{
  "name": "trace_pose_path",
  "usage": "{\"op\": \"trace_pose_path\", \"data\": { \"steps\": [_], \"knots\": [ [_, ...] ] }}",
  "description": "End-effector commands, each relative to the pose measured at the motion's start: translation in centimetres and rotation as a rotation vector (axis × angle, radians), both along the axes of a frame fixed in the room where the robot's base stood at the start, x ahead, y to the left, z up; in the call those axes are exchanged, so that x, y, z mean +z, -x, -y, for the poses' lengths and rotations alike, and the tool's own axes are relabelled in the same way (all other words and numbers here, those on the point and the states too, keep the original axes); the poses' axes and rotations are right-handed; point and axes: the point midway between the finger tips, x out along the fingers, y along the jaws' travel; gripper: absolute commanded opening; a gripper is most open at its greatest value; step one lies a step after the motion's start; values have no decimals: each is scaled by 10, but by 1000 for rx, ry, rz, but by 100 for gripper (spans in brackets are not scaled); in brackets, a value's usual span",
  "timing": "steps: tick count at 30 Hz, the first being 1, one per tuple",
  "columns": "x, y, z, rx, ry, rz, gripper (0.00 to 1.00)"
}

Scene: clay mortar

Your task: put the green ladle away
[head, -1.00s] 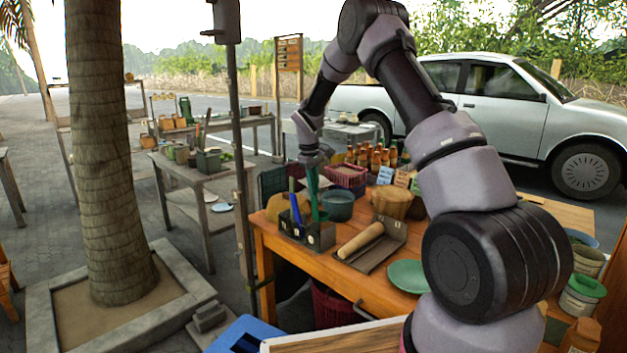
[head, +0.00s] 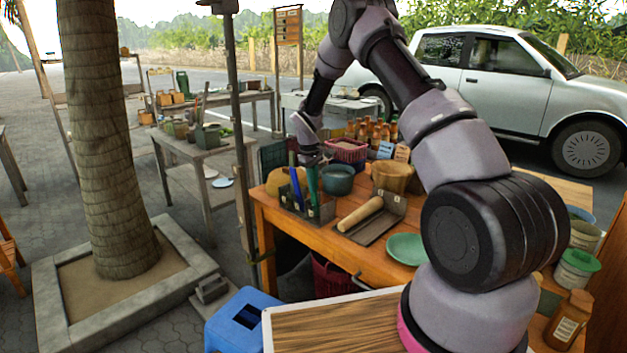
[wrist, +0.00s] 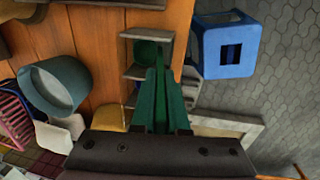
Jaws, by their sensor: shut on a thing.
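The green ladle (head: 313,184) is upright, with its upper end in my gripper (head: 312,160), which is shut on it. Its lower end goes down into the right part of a dark holder (head: 291,207) with compartments on the wooden table. In the wrist view, the ladle (wrist: 160,95) runs from my gripper (wrist: 160,130) toward the holder (wrist: 133,72). A green rounded part shows inside the holder's upper compartment there. A blue-handled utensil (head: 295,180) stands in the holder's left part. The ladle's lowest part is hidden by the holder's front wall in the head view.
A teal pot (head: 337,181) and a yellowish rounded thing (head: 277,181) stand close to the holder. A rolling pin (head: 361,213) lies on a dark tray to its right. A green plate (head: 406,249) is nearer. A blue stool (head: 240,312) stands below the table.

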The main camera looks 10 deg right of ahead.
Motion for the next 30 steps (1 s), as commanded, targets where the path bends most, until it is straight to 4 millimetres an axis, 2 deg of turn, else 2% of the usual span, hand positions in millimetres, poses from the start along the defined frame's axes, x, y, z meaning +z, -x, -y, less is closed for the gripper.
{"op": "trace_pose_path", "data": {
  "steps": [14, 15, 17, 18, 26, 30],
  "knots": [
    [-2, 0, 0, -1, -1, 1, 0],
    [-1, 0, 0, -1, -1, 1, 20],
    [-1, 0, 0, -1, -1, 1, 42],
    [-1, 0, 0, -1, -1, 1, 47],
    [-1, 0, 0, -1, 0, 0, 47],
    [7, 0, -1, -1, 0, 2, 47]
  ]
}}
